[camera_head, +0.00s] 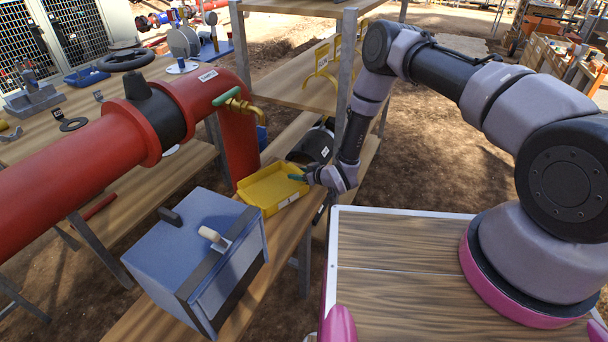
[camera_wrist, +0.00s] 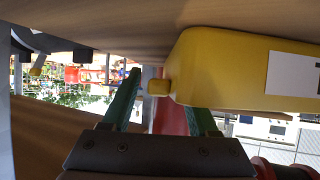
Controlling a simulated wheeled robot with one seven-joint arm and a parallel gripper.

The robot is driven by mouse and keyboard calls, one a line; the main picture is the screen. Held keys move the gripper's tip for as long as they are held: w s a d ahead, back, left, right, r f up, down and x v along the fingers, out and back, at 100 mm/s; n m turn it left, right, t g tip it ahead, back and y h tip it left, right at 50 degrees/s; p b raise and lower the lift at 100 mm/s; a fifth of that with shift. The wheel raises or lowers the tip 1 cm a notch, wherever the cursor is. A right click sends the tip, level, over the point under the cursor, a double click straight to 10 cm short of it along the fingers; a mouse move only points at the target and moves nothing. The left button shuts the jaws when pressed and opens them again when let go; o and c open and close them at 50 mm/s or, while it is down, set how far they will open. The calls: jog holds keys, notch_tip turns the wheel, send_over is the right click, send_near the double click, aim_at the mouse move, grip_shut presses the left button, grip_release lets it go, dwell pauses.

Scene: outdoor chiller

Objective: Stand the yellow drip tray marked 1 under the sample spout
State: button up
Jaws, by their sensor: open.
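The yellow drip tray (camera_head: 262,194) sits on a wooden bench beside the red pipe, with a white label on its near side. In the wrist view the tray (camera_wrist: 225,72) fills the upper right, its label cut off by the frame edge so the number is unclear. The brass sample spout (camera_head: 245,106), with a green lever, is above the tray; exact alignment is unclear.
A blue-grey box (camera_head: 190,248) with a pale handle stands on the bench in front of the tray. A dark cylinder (camera_head: 316,144) lies behind it. A shelf post (camera_head: 344,75) rises behind my wrist. The red pipe (camera_head: 75,165) crosses the left.

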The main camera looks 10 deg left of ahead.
jog(key=v, duration=1.2)
jog(key=w+d+r+m+h, duration=0.1)
jog(key=w+d+r, duration=0.2)
jog(key=w+r, duration=0.3)
jog(key=w+d+r+m+h, duration=0.15)
jog(key=w+d+r, duration=0.25)
jog(key=r, duration=0.5)
jog(key=d+r+m+h, duration=0.2)
jog(key=d+r, duration=0.4)
jog(key=r, duration=0.4)
jog(key=d+r+m+h, duration=0.15)
jog(key=d+r, duration=0.35)
jog(key=r, duration=0.6)
jog(key=s+d+r+m+h, duration=0.1)
jog(key=s+d+r+m, duration=0.1)
jog(key=s+d+r, duration=0.4)
jog(key=s+d+r+m+h, duration=0.1)
jog(key=s+d+r+m, duration=0.15)
jog(key=s+r, duration=0.7)
jog(key=s+d+r+m, duration=0.1)
jog(key=s+r, duration=0.1)
jog(key=s, duration=0.6)
jog(key=s+d+r+m+g+y, duration=0.1)
jog(key=s+r+m, duration=0.1)
jog(key=s, duration=0.6)
jog(key=shift+r, duration=0.65)
